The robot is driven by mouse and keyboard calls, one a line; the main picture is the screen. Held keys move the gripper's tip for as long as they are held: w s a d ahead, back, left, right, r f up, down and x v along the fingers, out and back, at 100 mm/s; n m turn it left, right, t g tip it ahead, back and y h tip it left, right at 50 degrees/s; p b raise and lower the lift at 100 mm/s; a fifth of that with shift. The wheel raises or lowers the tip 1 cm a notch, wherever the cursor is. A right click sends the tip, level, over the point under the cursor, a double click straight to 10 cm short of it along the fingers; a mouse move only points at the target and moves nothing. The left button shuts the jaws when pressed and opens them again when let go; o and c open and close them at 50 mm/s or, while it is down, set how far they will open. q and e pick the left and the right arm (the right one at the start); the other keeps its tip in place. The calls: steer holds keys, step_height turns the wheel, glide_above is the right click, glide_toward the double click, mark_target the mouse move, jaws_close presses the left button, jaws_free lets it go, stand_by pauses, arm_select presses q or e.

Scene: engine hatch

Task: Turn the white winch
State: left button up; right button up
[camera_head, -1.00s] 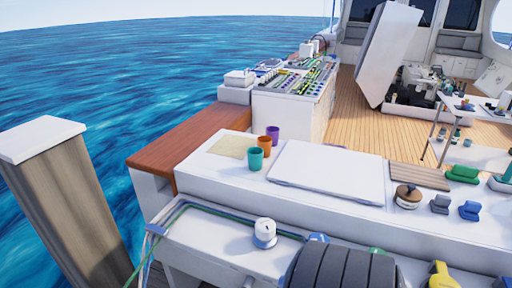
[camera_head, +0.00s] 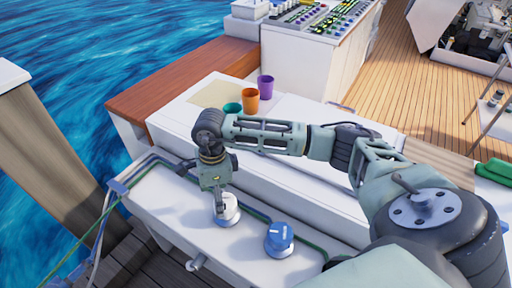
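The white winch (camera_head: 229,216) is a small white drum on the light deck ledge, at the lower middle of the head view. My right arm reaches in from the right, and its grey-green gripper (camera_head: 219,207) points down at the winch from above. The fingertips are at the winch's top and hide part of it. I cannot tell whether they are closed around it. My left gripper is not in view.
A blue-topped winch (camera_head: 279,238) stands to the right of the white one. A green rope (camera_head: 255,211) runs along the ledge behind. Green, orange (camera_head: 251,100) and purple (camera_head: 265,86) cups stand on the white surface beyond my arm.

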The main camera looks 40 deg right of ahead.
mark_target(224, 202)
steer(key=shift+d+r+h, duration=0.25)
steer(key=shift+d, duration=0.3)
steer(key=shift+d+r+h, duration=0.2)
steer(key=shift+d+h, duration=0.05)
steer(key=shift+d, duration=0.55)
steer(key=f, duration=0.6)
steer(key=shift+w+a+f+p, duration=0.1)
steer(key=shift+a+p, duration=0.1)
steer(key=shift+p, duration=0.2)
steer(key=shift+f, duration=0.7)
steer(key=c, duration=0.7)
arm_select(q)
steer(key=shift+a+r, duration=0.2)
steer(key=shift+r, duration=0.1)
arm_select(e)
steer(key=c, duration=0.4)
